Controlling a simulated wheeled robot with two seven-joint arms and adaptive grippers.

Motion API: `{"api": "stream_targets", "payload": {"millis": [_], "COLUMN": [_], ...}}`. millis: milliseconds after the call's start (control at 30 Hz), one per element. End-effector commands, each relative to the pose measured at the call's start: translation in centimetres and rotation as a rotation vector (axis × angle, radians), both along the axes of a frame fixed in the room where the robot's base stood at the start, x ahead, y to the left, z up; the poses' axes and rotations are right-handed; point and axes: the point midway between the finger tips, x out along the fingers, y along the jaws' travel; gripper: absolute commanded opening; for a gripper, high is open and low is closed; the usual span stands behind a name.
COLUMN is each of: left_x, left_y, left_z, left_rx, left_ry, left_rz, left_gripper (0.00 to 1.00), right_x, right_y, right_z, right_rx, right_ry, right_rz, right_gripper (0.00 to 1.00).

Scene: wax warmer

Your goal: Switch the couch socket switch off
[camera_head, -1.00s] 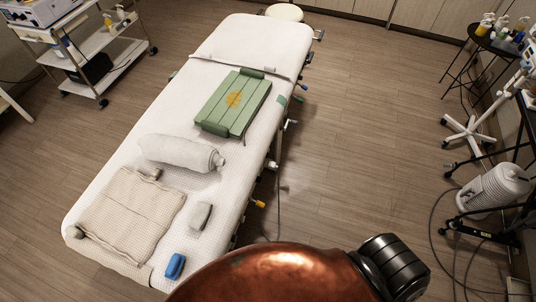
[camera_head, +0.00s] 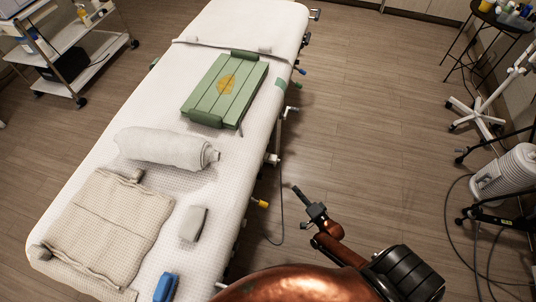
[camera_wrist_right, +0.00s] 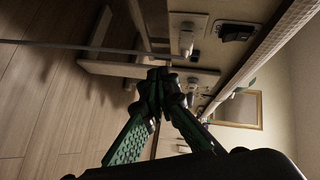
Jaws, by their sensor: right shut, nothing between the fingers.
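My right gripper (camera_head: 299,193) is shut and empty in the head view, over the floor beside the long right side of the white couch (camera_head: 85,165). In the right wrist view its fingertips (camera_wrist_right: 155,76) are together and point toward the couch's side. There a black switch (camera_wrist_right: 239,32) sits on a pale panel, up and to the right of the fingertips, with a gap between them. Next to it is a white socket plate with a plug (camera_wrist_right: 186,42) in it. I cannot tell the switch's position. In the head view the couch hides the switch. My left gripper is out of view.
A cable (camera_head: 281,215) hangs by the couch's side to the floor. A yellow-tipped lever (camera_head: 260,203) sticks out near my right gripper. A wheeled stand (camera_head: 477,117) and a white canister (camera_head: 504,172) stand at the right.

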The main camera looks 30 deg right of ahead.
Motion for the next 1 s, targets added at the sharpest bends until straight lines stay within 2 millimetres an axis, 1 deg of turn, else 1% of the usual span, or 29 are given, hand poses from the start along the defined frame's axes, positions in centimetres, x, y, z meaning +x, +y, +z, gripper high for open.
{"api": "stream_targets", "payload": {"millis": [33,100,200,333,467,767,867,1000], "left_x": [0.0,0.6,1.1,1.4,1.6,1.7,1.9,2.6], "left_y": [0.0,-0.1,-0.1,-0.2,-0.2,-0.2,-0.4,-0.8], "left_z": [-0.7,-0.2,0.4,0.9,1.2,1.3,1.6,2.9], "left_rx": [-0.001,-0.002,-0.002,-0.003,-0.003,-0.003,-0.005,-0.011], "left_ry": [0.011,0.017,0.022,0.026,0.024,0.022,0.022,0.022], "left_rz": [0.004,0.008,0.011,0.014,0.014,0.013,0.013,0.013], "left_gripper": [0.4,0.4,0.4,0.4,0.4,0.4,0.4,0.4], "right_x": [1.6,3.4,4.8,5.7,5.9,6.1,7.0,9.3], "right_y": [-0.3,-0.6,-0.9,-1.1,-1.1,-1.1,-1.2,-1.4], "right_z": [0.8,3.3,5.8,7.7,8.3,8.2,8.3,8.4], "right_rx": [0.084,0.192,0.308,0.385,0.402,0.398,0.397,0.398], "right_ry": [-0.072,-0.166,-0.26,-0.32,-0.332,-0.331,-0.331,-0.331], "right_rz": [-0.018,-0.038,-0.053,-0.058,-0.059,-0.058,-0.058,-0.058], "right_gripper": [0.0,0.0,0.0,0.0,0.0,0.0,0.0,0.0]}}
